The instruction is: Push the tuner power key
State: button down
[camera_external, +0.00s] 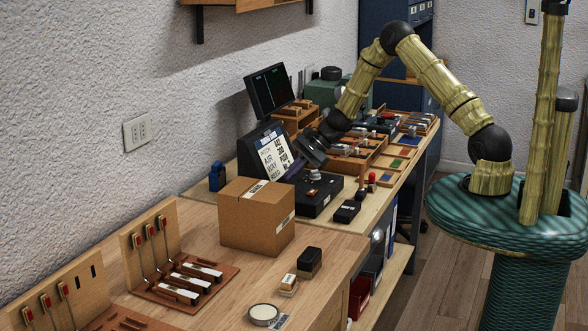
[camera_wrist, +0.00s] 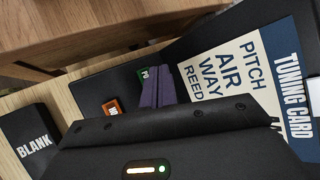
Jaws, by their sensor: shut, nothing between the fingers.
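A green key (camera_wrist: 143,73) with partly covered white letters, seemingly starting with P, sits on the black tuner housing in the wrist view. An orange key (camera_wrist: 112,107) with white lettering lies to its left.
A white tuning card (camera_wrist: 232,80) stands beside the fingers, also visible in the external view (camera_external: 276,154). A black block marked BLANK (camera_wrist: 30,140) lies left of the housing. A cardboard box (camera_external: 255,217) and a monitor (camera_external: 270,90) stand close by.

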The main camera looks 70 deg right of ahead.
jog(key=shift+r+p, duration=0.8)
jog(key=shift+r, duration=1)
